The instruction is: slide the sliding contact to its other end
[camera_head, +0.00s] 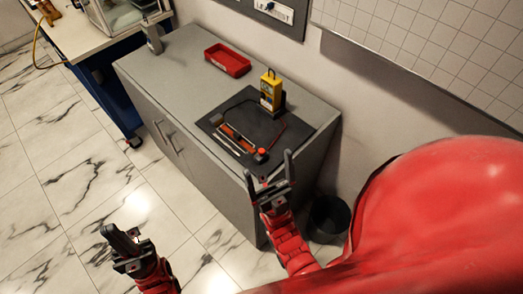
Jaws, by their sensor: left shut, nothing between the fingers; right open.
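An orange-brown slide device (237,138) with a pale rod lies on a black mat (262,128) on the grey cabinet. The sliding contact is too small to make out clearly on it. A red knob (261,152) stands on a dark piece near its close right end. A yellow meter (270,92) stands upright at the mat's far edge. My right gripper (268,163) is open and empty by the cabinet's front right corner, close to the red knob in the picture. My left gripper (116,235) is shut and empty, over the floor in front of the cabinet.
A red tray (227,61) sits at the back of the cabinet top (180,75), with a grey object (152,40) at its left end. A dark bin (328,217) stands right of the cabinet. A workbench (80,38) is at the upper left. The cabinet top's left part is mostly clear.

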